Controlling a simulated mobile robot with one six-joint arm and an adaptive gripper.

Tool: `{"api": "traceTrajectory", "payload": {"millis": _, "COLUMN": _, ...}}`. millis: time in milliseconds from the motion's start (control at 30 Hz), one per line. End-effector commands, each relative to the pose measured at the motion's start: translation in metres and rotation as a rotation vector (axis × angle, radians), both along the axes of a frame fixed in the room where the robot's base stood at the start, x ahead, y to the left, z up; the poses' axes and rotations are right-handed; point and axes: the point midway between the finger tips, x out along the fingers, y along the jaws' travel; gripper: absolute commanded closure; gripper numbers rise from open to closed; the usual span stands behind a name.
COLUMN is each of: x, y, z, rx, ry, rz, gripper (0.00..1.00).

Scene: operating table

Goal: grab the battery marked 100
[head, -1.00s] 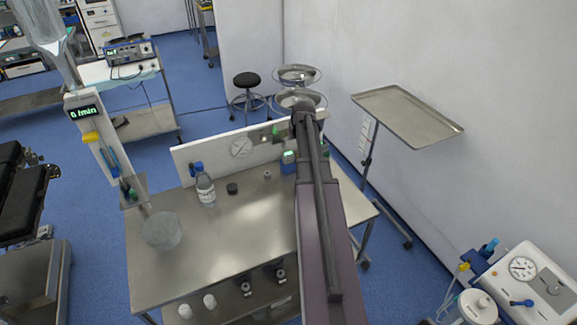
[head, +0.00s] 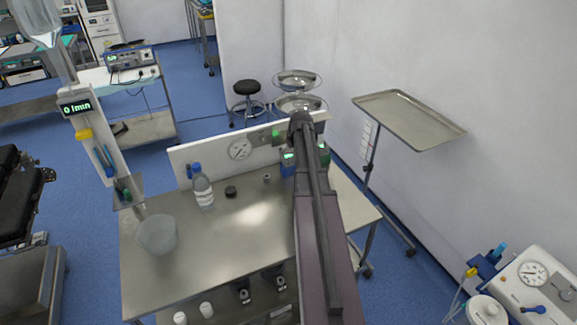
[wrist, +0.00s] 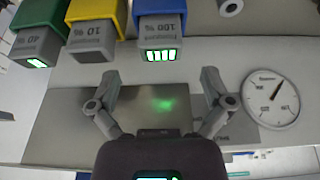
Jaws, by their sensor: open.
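The battery marked 100 % (wrist: 160,40) has a blue top, a grey body and a lit green bar display. In the head view my arm hides the gripper. A yellow battery marked 10 % (wrist: 95,35) and a green one marked 40 % (wrist: 38,40) are beside it.
A round gauge (wrist: 272,98) is on the panel at the right of the wrist view. In the head view, a bottle (head: 203,188), a black cap (head: 231,191) and a clear bowl (head: 158,235) stand on the steel table (head: 225,255). The table's middle is clear.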

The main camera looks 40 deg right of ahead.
Motion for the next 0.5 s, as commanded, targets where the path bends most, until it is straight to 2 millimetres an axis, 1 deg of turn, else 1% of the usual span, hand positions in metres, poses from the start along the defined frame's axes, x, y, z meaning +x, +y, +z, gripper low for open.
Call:
{"api": "traceTrajectory", "payload": {"millis": 267, "x": 0.001, "y": 0.0, "z": -0.006, "rx": 0.0, "ry": 0.0, "rz": 0.0, "gripper": 0.0}}
{"api": "traceTrajectory", "payload": {"millis": 500, "x": 0.006, "y": -0.001, "z": -0.023, "rx": 0.0, "ry": 0.0, "rz": 0.0, "gripper": 0.0}}
